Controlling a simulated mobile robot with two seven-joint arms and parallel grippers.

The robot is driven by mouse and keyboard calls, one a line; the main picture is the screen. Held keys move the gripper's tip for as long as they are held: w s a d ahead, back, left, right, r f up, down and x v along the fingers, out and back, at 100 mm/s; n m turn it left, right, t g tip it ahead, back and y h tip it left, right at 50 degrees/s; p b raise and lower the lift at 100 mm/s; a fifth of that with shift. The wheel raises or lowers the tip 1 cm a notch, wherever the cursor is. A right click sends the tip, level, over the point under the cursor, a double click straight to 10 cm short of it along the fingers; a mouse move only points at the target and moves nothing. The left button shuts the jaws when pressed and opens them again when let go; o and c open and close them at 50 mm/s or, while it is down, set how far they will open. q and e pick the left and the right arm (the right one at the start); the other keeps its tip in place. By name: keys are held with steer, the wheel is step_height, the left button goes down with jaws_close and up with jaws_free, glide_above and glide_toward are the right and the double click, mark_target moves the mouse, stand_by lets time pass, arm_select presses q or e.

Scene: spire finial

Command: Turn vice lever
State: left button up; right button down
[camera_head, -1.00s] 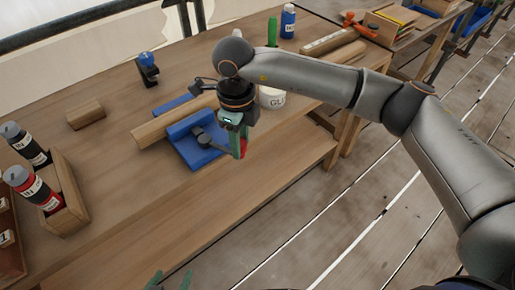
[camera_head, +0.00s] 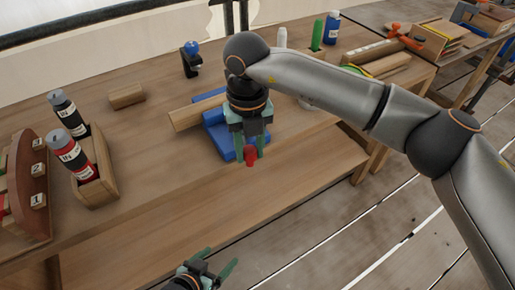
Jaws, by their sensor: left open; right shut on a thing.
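The blue vice (camera_head: 217,134) is at the front edge of the wooden bench, with a length of wood (camera_head: 187,117) lying across it. My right gripper (camera_head: 251,150) is in front of the vice, pointing down. It is shut on the red end of the vice lever (camera_head: 251,158), which shows between its green fingertips. The rest of the lever is hidden behind the gripper. My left gripper (camera_head: 217,262) is open and empty at the bottom of the view, below the bench's front edge and away from the vice.
A wooden holder (camera_head: 98,188) with two bottles stands on the bench at left, beside a numbered rack (camera_head: 30,190). A small wood block (camera_head: 127,95) and a blue-topped tool (camera_head: 191,58) are farther back. Bottles and boards stand at right.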

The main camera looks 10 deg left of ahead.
steer(key=shift+s+a, duration=0.1)
steer(key=shift+a, duration=0.2)
steer(key=c, duration=0.5)
jaws_free()
step_height(320, 180, up, 13)
steer(key=shift+f, duration=0.2)
stand_by(0.5)
